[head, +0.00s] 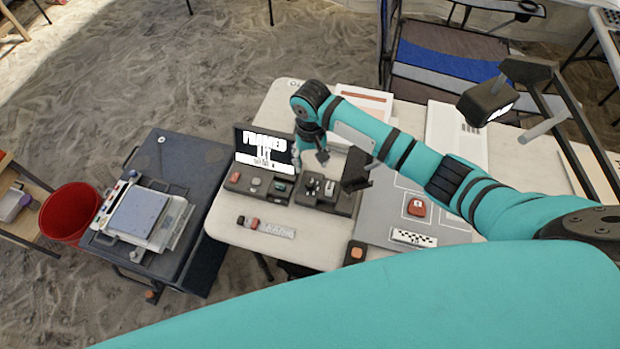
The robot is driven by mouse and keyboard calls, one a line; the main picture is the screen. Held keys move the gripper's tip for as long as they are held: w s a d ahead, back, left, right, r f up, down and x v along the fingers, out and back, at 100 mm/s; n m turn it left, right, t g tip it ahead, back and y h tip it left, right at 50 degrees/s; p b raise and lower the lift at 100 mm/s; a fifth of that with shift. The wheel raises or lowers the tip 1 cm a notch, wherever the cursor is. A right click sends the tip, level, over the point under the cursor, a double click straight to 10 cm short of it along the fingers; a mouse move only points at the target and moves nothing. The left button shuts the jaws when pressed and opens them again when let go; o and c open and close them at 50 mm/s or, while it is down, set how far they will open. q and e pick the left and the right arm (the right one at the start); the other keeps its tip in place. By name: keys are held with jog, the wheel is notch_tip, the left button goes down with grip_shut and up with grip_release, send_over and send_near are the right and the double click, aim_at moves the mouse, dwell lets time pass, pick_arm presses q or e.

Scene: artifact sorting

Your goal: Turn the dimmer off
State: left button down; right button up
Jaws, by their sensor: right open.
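Two dark control boxes stand on the white table in the head view. The left control box (238,188) has a red button and other small controls. The right control box (344,206) has small grey knobs or levers. I cannot tell which control is the dimmer. My right arm comes in from the right and bends down at the wrist. My right gripper (321,156) is open, just above and behind the right box; its tips are small and partly unclear. I cannot see it touching a control. My left gripper is out of view.
A screen (265,150) with white lettering "FRAMED" stands behind the left box. A black block (356,168) is close right of the gripper. A grey mat (380,222) holds a red item (416,207). A dark cart (196,160) and red bin (70,212) stand left.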

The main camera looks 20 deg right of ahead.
aim_at(310, 183)
jog(key=f, duration=0.4)
jog(key=shift+w+f, duration=0.2)
jog(key=shift+w, duration=0.15)
jog(key=f, duration=0.6)
jog(key=shift+w+f, duration=0.2)
jog(key=shift+f, duration=0.9)
jog(key=c, duration=0.9)
grip_shut()
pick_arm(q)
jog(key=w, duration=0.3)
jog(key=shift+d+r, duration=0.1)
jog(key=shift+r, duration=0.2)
